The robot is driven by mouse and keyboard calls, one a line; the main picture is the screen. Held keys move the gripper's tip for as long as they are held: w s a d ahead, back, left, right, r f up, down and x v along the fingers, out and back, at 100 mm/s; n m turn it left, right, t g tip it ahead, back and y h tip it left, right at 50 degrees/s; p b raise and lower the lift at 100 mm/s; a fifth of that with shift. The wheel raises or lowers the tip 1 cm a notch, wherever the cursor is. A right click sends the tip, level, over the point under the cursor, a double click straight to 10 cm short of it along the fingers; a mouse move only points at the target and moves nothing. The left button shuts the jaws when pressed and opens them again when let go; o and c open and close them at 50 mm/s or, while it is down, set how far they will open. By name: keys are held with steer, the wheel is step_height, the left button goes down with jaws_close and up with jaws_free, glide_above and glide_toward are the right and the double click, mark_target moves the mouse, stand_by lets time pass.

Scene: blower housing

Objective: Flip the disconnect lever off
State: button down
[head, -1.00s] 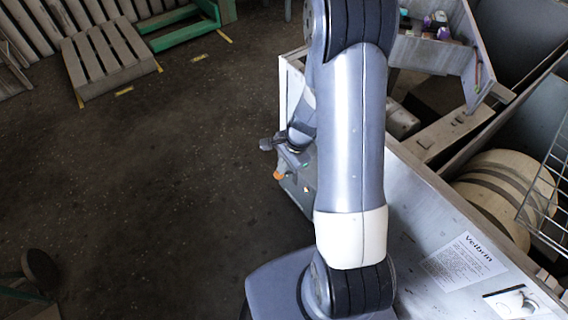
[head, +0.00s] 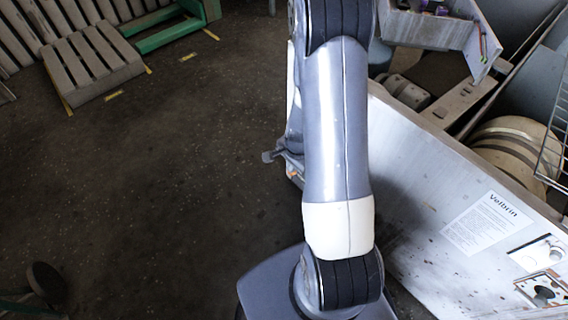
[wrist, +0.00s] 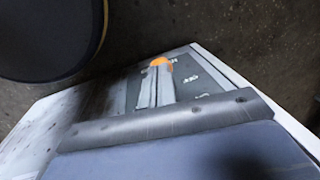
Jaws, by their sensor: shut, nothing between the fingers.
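In the wrist view the disconnect lever shows only as an orange tip (wrist: 159,61) on a grey panel (wrist: 188,66) with small pale markings. My gripper (wrist: 154,74) is shut and empty, its two pale fingers side by side just below the orange tip in the picture. The fingers overlap the rest of the lever, so its position is hidden. I cannot tell whether the fingertips touch it. In the head view a small orange spot (head: 292,174) shows left of my arm, at the housing's end; my arm hides most of that area.
The pale blower housing (head: 425,190) with a printed label sheet (head: 487,222) stands right of my arm. A rounded drum (head: 510,150) and a wire rack (head: 553,150) lie beyond it. Wooden pallets (head: 95,65) and a green frame (head: 175,35) are at the back left.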

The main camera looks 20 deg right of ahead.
step_height(320, 180, down, 13)
steer(key=b, duration=1)
steer(key=shift+a, duration=0.25)
steer(key=shift+r, duration=0.1)
